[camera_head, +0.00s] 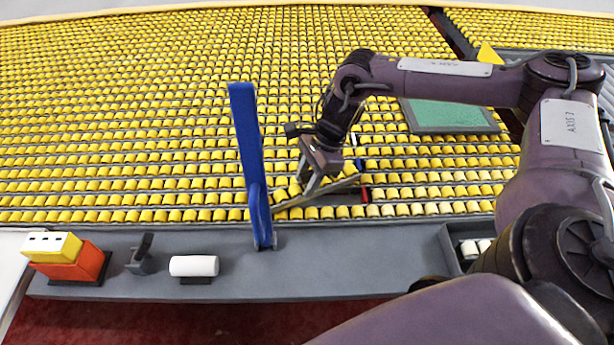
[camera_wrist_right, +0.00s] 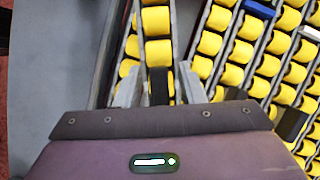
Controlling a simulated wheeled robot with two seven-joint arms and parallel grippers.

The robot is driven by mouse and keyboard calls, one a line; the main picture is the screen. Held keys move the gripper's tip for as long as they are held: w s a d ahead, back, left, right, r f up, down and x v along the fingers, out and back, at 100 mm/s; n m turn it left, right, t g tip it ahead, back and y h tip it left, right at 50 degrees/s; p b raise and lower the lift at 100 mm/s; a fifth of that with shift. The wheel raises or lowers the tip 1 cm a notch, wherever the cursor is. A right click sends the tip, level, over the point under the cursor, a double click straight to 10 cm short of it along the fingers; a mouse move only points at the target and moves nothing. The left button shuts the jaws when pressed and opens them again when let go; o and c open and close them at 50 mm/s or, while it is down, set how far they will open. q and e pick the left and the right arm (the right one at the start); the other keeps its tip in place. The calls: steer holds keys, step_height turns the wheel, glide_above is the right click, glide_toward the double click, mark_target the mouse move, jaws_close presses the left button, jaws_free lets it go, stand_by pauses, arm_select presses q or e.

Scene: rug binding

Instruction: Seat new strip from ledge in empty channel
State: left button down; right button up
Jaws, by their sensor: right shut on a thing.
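My right gripper (camera_head: 312,182) is shut on a short strip with yellow rollers (camera_head: 287,194), over the front rows of the roller bed. The strip lies at an angle to the rows in the head view. In the right wrist view, the strip (camera_wrist_right: 158,50) runs away from between the two fingers (camera_wrist_right: 158,92). A dark gap, seemingly the empty channel (camera_head: 335,199), shows just beneath and right of the strip. I cannot tell whether the strip touches the channel. The grey ledge (camera_head: 340,262) runs along the front. My left gripper is not in view.
A tall blue upright (camera_head: 249,150) stands close left of the gripper. Red (camera_head: 364,194) and blue (camera_head: 359,164) markers sit right of it. On the ledge are a yellow-and-orange block (camera_head: 75,262), a dark clip (camera_head: 142,255), a white roller (camera_head: 193,266) and a tray (camera_head: 450,248).

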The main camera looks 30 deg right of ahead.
steer(key=shift+f, duration=0.35)
steer(key=o, duration=1.2)
steer(key=shift+c, duration=0.2)
steer(key=shift+r, duration=0.1)
steer(key=shift+r, duration=0.35)
steer(key=v, duration=1.2)
steer(key=shift+r, duration=0.2)
steer(key=shift+a, duration=0.1)
